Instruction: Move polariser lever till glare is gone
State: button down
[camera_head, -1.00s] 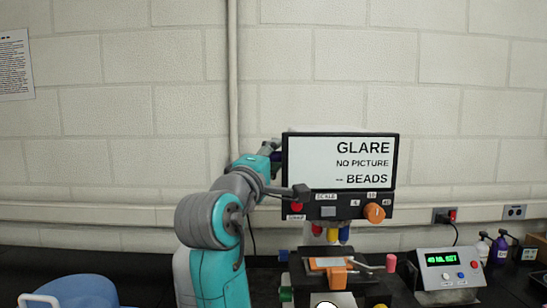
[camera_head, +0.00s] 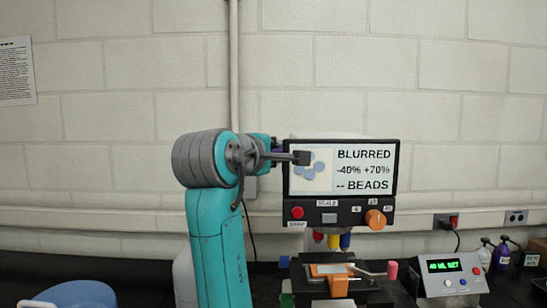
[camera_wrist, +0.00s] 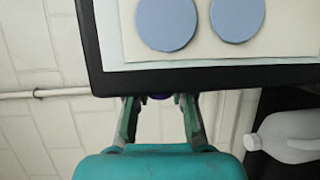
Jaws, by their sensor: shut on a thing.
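The screen (camera_head: 363,184) of the instrument shows several blue-grey discs and the words "BLURRED", "-40% +70%" and "-- BEADS". In the wrist view the screen's dark lower edge (camera_wrist: 230,78) crosses above my gripper. Most of that piece is hidden behind the screen edge. In the head view my gripper is at the screen's left side, largely hidden by my own arm, with a bit of purple there.
Below the screen are a red button (camera_head: 297,212), an orange knob (camera_head: 375,219) and a stage with an orange clip (camera_head: 337,285). A grey control box (camera_head: 452,275) with a green display stands at right. A blue chair-like object (camera_head: 78,294) is at lower left.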

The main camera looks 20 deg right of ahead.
jog(key=shift+d, duration=0.1)
jog(key=c, duration=1)
grip_release()
jog(key=v, duration=1.2)
jog(key=shift+r, duration=0.1)
